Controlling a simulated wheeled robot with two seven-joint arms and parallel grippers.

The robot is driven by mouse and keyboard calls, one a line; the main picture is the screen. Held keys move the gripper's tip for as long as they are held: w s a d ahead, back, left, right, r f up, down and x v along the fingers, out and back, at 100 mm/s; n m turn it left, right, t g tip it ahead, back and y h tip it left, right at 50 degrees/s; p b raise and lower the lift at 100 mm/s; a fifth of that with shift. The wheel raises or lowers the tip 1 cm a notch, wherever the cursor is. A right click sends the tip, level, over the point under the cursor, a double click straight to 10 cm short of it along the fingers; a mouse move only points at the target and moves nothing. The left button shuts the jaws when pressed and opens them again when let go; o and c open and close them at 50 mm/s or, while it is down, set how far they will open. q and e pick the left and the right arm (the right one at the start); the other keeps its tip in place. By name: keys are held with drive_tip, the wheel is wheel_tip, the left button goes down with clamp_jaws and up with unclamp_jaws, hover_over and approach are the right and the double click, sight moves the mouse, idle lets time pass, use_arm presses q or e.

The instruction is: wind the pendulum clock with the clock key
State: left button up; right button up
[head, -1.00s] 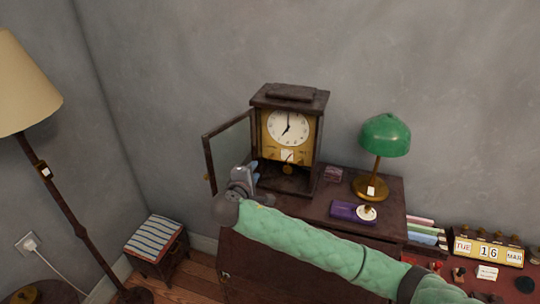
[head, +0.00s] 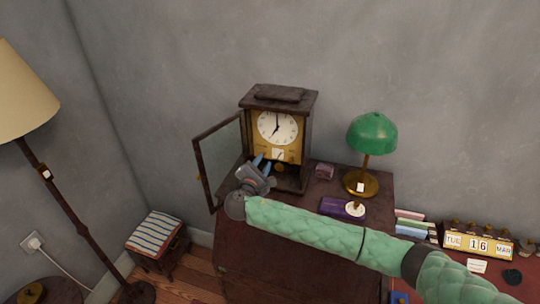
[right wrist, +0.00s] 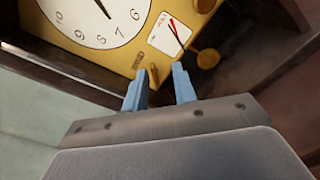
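The pendulum clock (head: 297,126) stands on a dark wooden cabinet with its glass door (head: 219,158) swung open to the left. Its white dial (right wrist: 88,15) and brass plate (right wrist: 110,60) show tilted in the right wrist view. My right gripper (head: 262,161) is at the lower part of the clock front; its blue fingers (right wrist: 158,82) are apart. A small brass piece (right wrist: 153,74) on or in front of the plate shows between the fingertips; I cannot tell for sure that it is the clock key. A round brass disc (right wrist: 208,58) is to its right. My left gripper is not in view.
A green lamp (head: 372,134), a purple item (head: 334,207) and a small box (head: 325,170) are on the cabinet (head: 290,252) right of the clock. A striped stool (head: 155,230) and floor lamp (head: 65,212) stand left. The open door is close beside my right gripper.

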drive_tip(key=shift+w+a+r+p, duration=0.35)
drive_tip(key=shift+w+a, duration=0.15)
drive_tip(key=shift+a, duration=0.05)
drive_tip(key=shift+w+f, duration=0.1)
drive_tip(key=shift+w, duration=0.2)
drive_tip(key=shift+w+d+f, duration=0.2)
drive_tip(key=shift+w+d, duration=0.1)
drive_tip(key=shift+w, duration=0.25)
drive_tip(key=shift+w+d+f, duration=0.1)
drive_tip(key=shift+w+f, duration=0.05)
drive_tip(key=shift+w, duration=0.05)
drive_tip(key=shift+c, duration=0.5)
drive_tip(key=c, duration=0.3)
drive_tip(key=shift+s+a, duration=0.2)
drive_tip(key=shift+s, duration=0.25)
clamp_jaws()
